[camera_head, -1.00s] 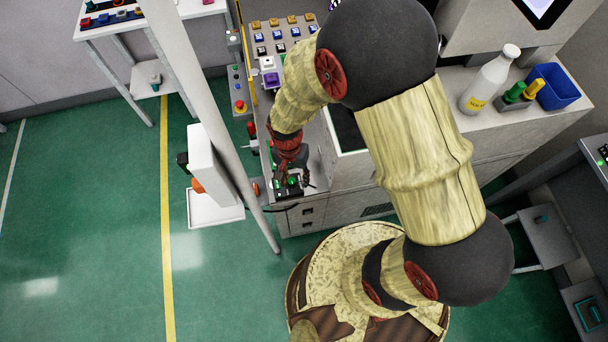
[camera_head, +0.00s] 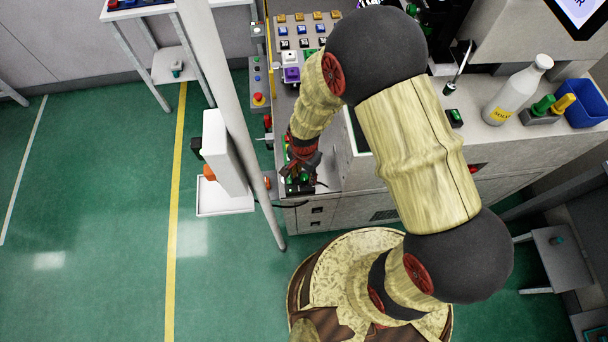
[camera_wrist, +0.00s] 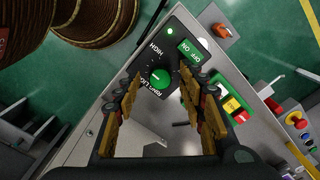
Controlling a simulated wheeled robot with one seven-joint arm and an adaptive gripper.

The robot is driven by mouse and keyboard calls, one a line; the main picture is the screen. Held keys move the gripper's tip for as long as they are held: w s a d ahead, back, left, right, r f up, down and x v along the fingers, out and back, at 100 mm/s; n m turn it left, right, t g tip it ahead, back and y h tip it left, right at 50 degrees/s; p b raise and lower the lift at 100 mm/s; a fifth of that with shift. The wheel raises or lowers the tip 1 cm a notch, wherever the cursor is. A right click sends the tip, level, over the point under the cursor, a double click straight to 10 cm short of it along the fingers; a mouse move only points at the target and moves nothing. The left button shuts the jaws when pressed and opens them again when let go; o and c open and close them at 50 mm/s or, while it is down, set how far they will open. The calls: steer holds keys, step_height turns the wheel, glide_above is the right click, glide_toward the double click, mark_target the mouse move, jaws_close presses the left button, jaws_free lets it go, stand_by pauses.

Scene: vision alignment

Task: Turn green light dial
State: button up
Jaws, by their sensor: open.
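The green dial (camera_wrist: 160,78) is a round knob with a white mark, on a black control box (camera_wrist: 153,58) with "HIGH" lettering. The box also carries a green on/off switch (camera_wrist: 191,51) and a lit green lamp (camera_wrist: 170,32). My gripper (camera_wrist: 165,92) is open and empty; in the wrist view the dial shows between and just beyond its fingertips. I cannot tell whether they touch it. In the head view my gripper (camera_head: 303,163) is over the box (camera_head: 299,188) at the bench's front corner, and it partly hides the dial (camera_head: 304,178).
A panel with red, yellow and green buttons (camera_wrist: 232,104) lies beside the box. A pale post (camera_head: 240,150) and a white stand (camera_head: 224,205) are close on the left. A bottle (camera_head: 515,92) and blue bin (camera_head: 582,100) stand at the right on the bench.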

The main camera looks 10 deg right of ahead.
steer(key=shift+c, duration=1)
steer(key=c, duration=0.8)
jaws_close()
